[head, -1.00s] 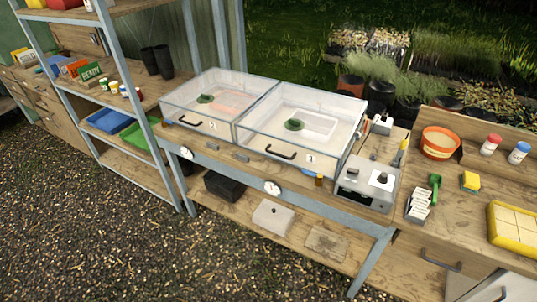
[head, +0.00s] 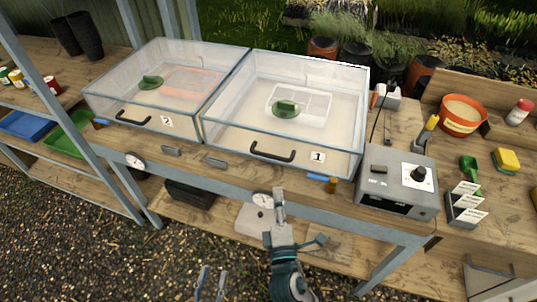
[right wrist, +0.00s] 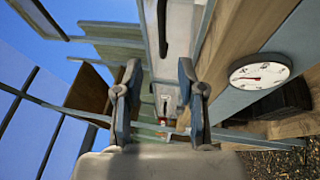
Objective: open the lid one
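Lid one is the clear lid (head: 330,75) of the right-hand box, marked 1 (head: 317,157); it looks closed. Its black handle (head: 272,155) is on the front face. A black handle (right wrist: 163,28) also shows at the top of the right wrist view; I cannot tell which box it belongs to. My right gripper (head: 279,200) is in front of the bench, below the handle and apart from it. In the right wrist view its two fingers (right wrist: 160,85) are spread with nothing held. My left gripper (head: 211,280) is low at the bottom edge, its fingers apart and empty.
A similar clear box marked 2 (head: 166,121) stands directly left. A grey control box (head: 398,180) stands to the right, with an orange pot (head: 462,115) beyond. A round dial (head: 262,199) is on the bench front, also large in the wrist view (right wrist: 260,72). A shelf post (head: 85,150) stands left.

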